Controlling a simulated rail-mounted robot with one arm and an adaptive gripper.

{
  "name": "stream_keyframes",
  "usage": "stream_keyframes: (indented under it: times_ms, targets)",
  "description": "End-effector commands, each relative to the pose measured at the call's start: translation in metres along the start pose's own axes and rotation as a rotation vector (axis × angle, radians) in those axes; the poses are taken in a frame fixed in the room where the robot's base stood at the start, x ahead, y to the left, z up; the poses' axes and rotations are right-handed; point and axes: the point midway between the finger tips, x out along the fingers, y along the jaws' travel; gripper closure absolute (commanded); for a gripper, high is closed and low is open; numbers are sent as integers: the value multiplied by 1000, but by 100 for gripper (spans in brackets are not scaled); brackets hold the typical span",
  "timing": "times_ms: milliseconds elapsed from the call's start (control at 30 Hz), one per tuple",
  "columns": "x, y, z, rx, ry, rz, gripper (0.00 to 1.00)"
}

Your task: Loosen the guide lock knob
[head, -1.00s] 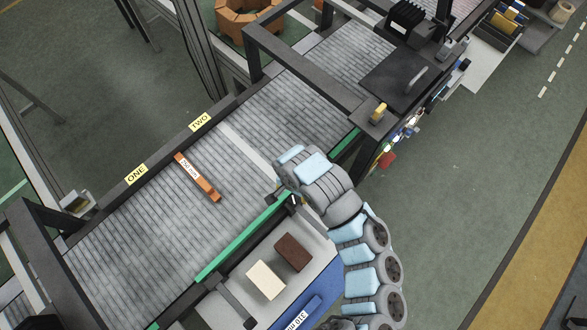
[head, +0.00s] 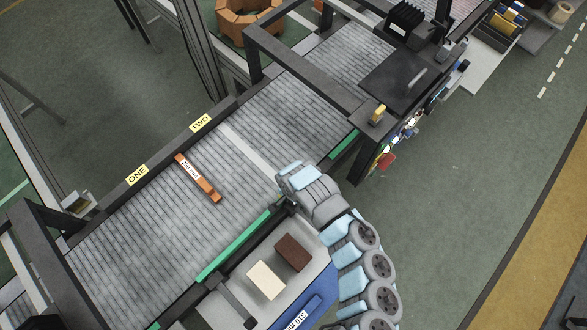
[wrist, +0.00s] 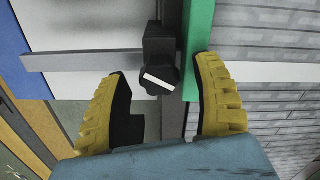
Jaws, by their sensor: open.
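The guide lock knob (wrist: 160,75) is a dark knob with a white bar across it, in the upper middle of the wrist view. It sits on a dark block beside the green guide rail (wrist: 198,40). My gripper (wrist: 165,95) is open, its two yellow-ribbed fingers to the left and right of the knob and a little short of it. I cannot tell whether either finger touches anything. In the head view my arm hides the knob; the green guide rail (head: 232,247) runs along the conveyor's near edge there.
An orange bar (head: 198,178) lies on the grey conveyor (head: 130,237) near the labels ONE and TWO. A cream block (head: 266,280) and a brown block (head: 292,252) lie on the side table. A dark frame (head: 300,85) spans the conveyor. Open floor lies to the right.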

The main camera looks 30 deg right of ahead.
Motion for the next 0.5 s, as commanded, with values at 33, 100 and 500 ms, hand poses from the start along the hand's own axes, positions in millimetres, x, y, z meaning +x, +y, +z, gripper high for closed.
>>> stream_keyframes:
  times_ms: [33, 100, 500]
  targets:
    - [0, 0, 0, 0, 0, 0, 34]
    - [0, 0, 0, 0, 0, 0, 34]
    - [0, 0, 0, 0, 0, 0, 99]
